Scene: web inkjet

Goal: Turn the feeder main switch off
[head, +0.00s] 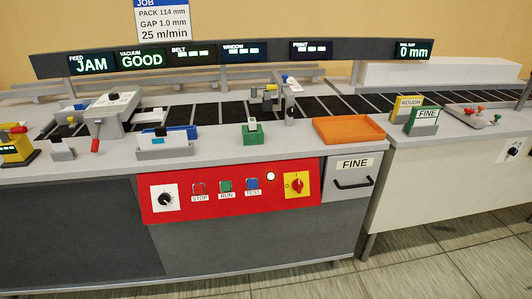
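A red rotary switch (297,186) sits on a yellow plate at the right end of the red control panel (228,203), in the head view. It looks like a main switch; its red handle appears roughly upright, and its small markings are too small to read surely. Left of it are a lit white lamp (270,176), a blue TEST button (252,184), a green RUN button (226,186), a red STOP button (199,188) and a black dial (165,198) on a white plate. Neither of my grippers shows in the head view.
The status bar's FEED display (90,64) reads JAM; the VACUUM display (141,59) reads GOOD. An orange tray (349,129) sits on the counter above the switch. A FINE drawer (352,180) with a black handle is right of the panel. The floor in front is clear.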

